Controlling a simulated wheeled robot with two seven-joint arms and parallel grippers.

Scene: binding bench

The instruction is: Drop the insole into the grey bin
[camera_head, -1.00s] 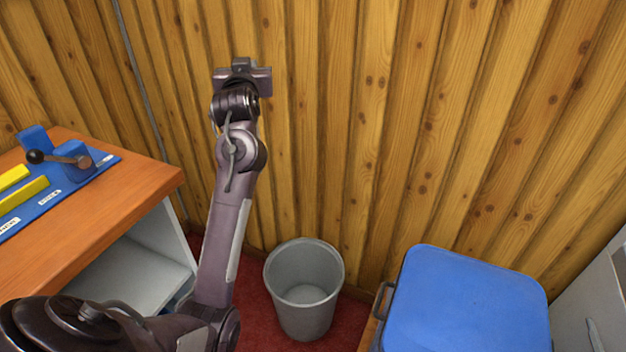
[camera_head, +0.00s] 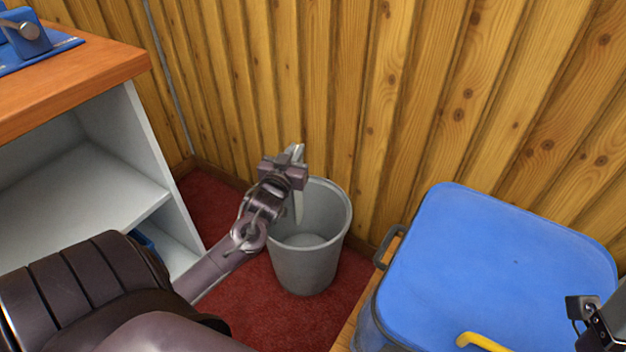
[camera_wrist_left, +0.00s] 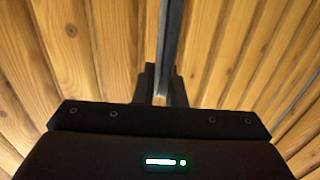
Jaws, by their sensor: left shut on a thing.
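The grey bin (camera_head: 308,268) stands upright on the red floor against the plank wall, and its open mouth faces up. My left gripper (camera_head: 291,168) is at the bin's back-left rim in the head view. It is shut on the insole (camera_head: 299,207), a thin pale strip seen edge-on that hangs down across the bin's opening. In the left wrist view the insole (camera_wrist_left: 172,40) is a narrow dark strip between the fingers. I cannot tell how far below the rim it reaches. A dark part of my right arm or gripper shows at the lower right edge; its jaws are unclear.
A blue-lidded container (camera_head: 490,265) stands right of the bin, with a yellow handle-like piece (camera_head: 482,342) at its front. A workbench (camera_head: 75,85) with open grey shelves is at the left. Red floor (camera_head: 225,215) is clear around the bin.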

